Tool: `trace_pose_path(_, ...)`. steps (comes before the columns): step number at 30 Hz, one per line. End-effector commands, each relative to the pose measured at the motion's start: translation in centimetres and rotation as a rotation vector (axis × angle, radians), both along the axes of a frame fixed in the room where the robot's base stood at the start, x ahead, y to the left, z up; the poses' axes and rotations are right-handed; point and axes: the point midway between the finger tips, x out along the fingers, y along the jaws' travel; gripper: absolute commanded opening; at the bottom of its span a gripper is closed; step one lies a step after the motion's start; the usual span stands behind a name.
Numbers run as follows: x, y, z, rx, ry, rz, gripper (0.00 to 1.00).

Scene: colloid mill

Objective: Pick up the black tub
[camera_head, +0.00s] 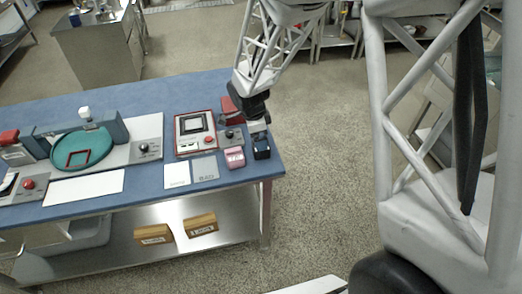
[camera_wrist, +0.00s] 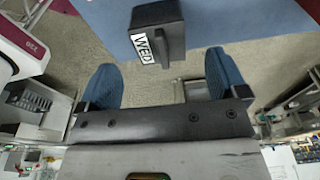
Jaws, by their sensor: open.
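The black tub (camera_wrist: 172,18) shows at the top middle of the wrist view, a dark boxy thing with a white label reading "WED" and a raised part on its near side. It stands on the blue table top near an edge. My gripper (camera_wrist: 160,62) has its two blue fingers spread wide, with nothing between their tips. The tub lies ahead of the gap between them, apart from both. In the head view my gripper (camera_head: 259,138) is over the table's right end. A dark shape below it there seems to be the tub (camera_head: 262,154), partly hidden by the fingers.
On the blue table (camera_head: 150,95), a pink item (camera_head: 235,157) lies just left of my gripper. A red-and-white device (camera_head: 195,133) and two flat cards (camera_head: 204,168) lie further left. A teal round tray (camera_head: 82,150) is at far left. Open floor lies right of the table.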

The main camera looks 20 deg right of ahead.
Motion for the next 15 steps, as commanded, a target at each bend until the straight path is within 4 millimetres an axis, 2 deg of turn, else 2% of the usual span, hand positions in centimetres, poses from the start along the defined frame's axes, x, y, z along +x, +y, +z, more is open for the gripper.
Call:
trace_pose_path(7,0.0,-0.1,-0.7,0.0,0.001,0.0,0.92)
trace_pose_path(15,-0.1,-0.7,-3.4,0.0,0.002,0.0,0.92)
